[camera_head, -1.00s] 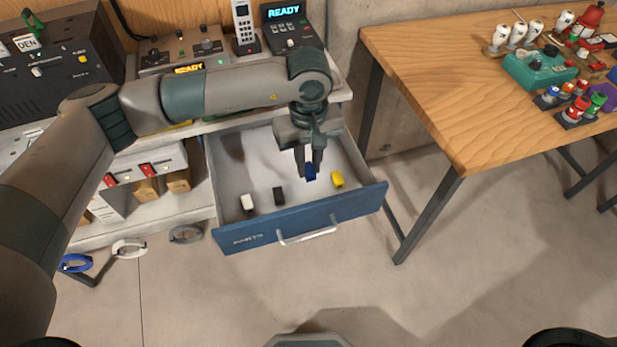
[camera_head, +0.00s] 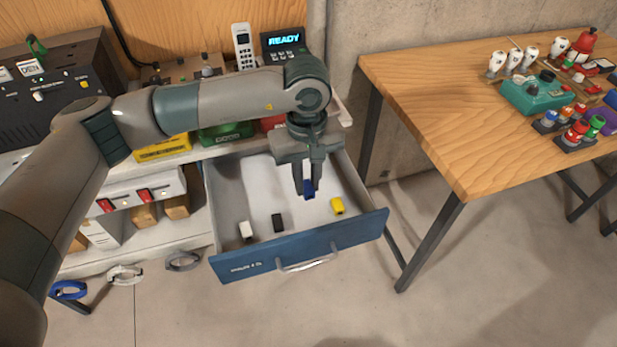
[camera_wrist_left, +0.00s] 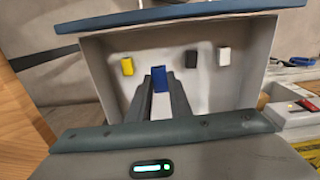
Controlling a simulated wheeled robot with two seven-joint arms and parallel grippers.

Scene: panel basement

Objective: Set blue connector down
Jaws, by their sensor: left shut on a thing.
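My left gripper (camera_head: 308,190) points down over the open drawer (camera_head: 350,236) and is shut on the blue connector (camera_head: 309,190). The blue connector also shows between the fingertips in the left wrist view (camera_wrist_left: 160,80). It appears held above the drawer floor, though the exact gap is hard to tell. In the drawer stand a yellow connector (camera_head: 338,205) just right of the gripper, a black connector (camera_head: 278,222) and a white connector (camera_head: 246,230) to the left. My right gripper is not in view.
Behind the drawer is a bench with a cordless phone (camera_head: 243,46) and a display reading READY (camera_head: 284,42).

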